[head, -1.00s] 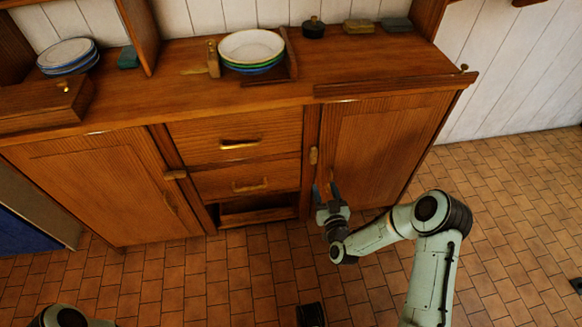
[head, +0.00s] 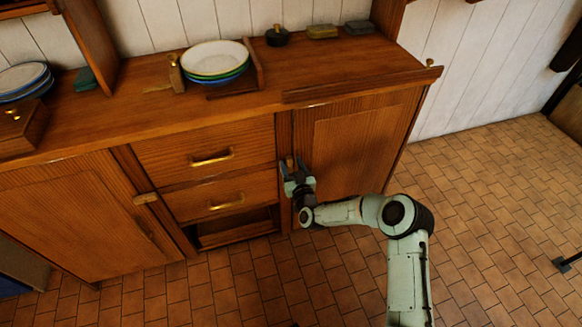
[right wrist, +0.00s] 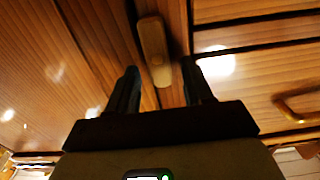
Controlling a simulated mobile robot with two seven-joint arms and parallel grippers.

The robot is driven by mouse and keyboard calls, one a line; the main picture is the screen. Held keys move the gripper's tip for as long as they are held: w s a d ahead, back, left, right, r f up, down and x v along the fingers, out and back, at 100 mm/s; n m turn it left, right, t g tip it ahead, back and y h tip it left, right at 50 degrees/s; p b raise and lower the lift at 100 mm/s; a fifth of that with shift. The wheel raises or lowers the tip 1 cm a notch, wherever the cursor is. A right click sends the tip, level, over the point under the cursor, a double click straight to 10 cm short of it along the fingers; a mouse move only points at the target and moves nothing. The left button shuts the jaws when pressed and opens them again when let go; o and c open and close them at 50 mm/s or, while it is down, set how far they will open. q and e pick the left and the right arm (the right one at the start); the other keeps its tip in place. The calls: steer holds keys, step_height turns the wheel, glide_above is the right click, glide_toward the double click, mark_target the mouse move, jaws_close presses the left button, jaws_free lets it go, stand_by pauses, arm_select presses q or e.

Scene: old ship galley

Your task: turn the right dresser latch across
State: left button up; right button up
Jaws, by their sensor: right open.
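The right dresser latch (head: 290,161) is a small wooden turn-piece on the post beside the right cupboard door (head: 362,150). It stands upright, along the post; its lower part is hidden by my gripper in the head view. In the right wrist view the whole latch (right wrist: 153,50) shows, ahead of the gap between the fingers. My right gripper (head: 294,172) is open, its two fingers (right wrist: 160,82) to either side of the latch's line. I cannot tell whether they touch it. My left gripper is out of view.
The left latch (head: 146,198) lies level by the left door (head: 75,220). Two drawers with brass handles (head: 212,158) are left of my gripper.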

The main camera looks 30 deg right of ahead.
jaws_close()
